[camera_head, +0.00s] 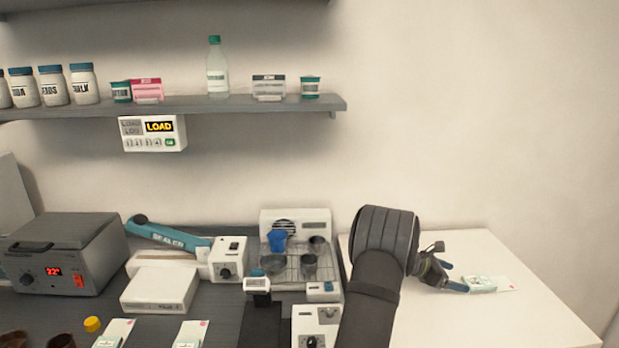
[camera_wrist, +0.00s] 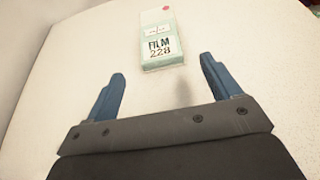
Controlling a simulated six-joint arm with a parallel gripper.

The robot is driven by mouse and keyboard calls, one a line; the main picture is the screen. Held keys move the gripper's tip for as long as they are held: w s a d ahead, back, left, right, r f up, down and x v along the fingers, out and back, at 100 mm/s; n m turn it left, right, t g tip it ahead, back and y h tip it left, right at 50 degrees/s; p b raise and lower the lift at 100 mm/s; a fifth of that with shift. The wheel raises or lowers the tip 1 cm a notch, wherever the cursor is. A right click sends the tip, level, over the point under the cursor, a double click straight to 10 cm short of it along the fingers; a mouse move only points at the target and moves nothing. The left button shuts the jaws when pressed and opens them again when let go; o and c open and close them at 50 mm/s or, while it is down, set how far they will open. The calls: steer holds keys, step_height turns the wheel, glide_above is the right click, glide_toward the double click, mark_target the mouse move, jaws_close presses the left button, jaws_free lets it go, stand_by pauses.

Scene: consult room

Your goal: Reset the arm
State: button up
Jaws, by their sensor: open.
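My gripper (camera_wrist: 160,92) is open in the wrist view, its two blue fingers spread apart with nothing between them. A small pale green and white packet (camera_wrist: 162,45) labelled FILM 228 lies on the white table (camera_wrist: 60,95) just ahead of the fingertips, apart from them. In the head view my gripper (camera_head: 456,284) is at the end of my dark arm, low over the white table (camera_head: 440,325) at the right. The packet (camera_head: 485,284) lies just to the right of the fingers there.
Left of the white table are a drying rack (camera_head: 293,268) with cups, a blue-armed sealer (camera_head: 170,235) and a grey heater box (camera_head: 62,250). A shelf (camera_head: 230,104) with jars and a bottle hangs above. The white table's front right is clear.

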mark_target(471, 282)
steer(key=x, duration=0.5)
steer(key=shift+d+f, duration=0.1)
steer(key=shift+d, duration=0.15)
steer(key=shift+d+r, duration=0.1)
steer(key=shift+r, duration=1.8)
